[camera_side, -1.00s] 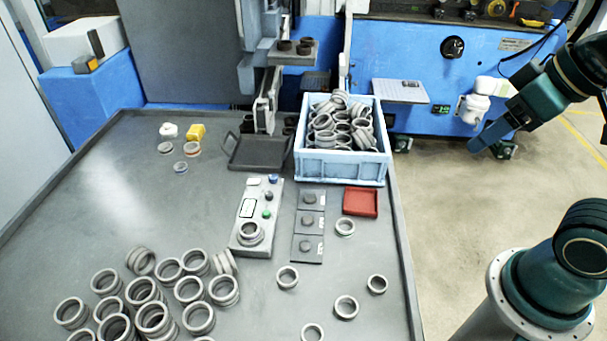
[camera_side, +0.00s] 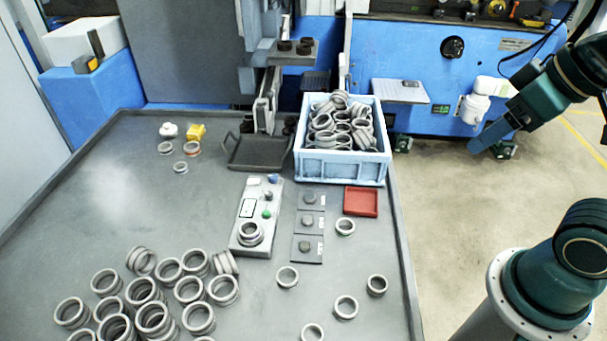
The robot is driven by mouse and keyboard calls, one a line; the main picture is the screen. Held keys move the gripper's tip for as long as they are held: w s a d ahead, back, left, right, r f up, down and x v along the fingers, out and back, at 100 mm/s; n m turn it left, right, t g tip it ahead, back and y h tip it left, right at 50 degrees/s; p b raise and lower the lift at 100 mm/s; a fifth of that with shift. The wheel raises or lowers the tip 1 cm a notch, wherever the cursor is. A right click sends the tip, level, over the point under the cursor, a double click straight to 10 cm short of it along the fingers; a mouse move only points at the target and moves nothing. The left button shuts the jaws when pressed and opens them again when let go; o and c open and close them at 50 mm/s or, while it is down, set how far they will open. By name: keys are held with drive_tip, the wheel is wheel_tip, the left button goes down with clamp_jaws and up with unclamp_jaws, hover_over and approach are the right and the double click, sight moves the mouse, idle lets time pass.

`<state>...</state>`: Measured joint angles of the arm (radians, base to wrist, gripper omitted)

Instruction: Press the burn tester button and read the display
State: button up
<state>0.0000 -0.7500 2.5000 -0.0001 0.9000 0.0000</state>
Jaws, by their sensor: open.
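The burn tester appears to be the light grey box (camera_side: 240,241) in the middle of the table. It has a small white display (camera_side: 247,208), a green button (camera_side: 267,213) and a blue button (camera_side: 273,179) on its top. Any reading on the display is too small to make out. A metal ring (camera_side: 250,233) sits at the tester's near end. My gripper (camera_side: 484,141) is at the right, off the table's right side and well apart from the tester. It is open, and nothing shows in it.
A light blue crate (camera_side: 342,168) full of rings stands behind the tester. A dark tray (camera_side: 258,153), a red tray (camera_side: 360,202) and dark plates (camera_side: 309,223) are nearby. Several loose rings (camera_side: 154,316) crowd the front left. The left middle of the table is clear.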

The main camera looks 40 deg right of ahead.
clamp_jaws()
idle(1.7)
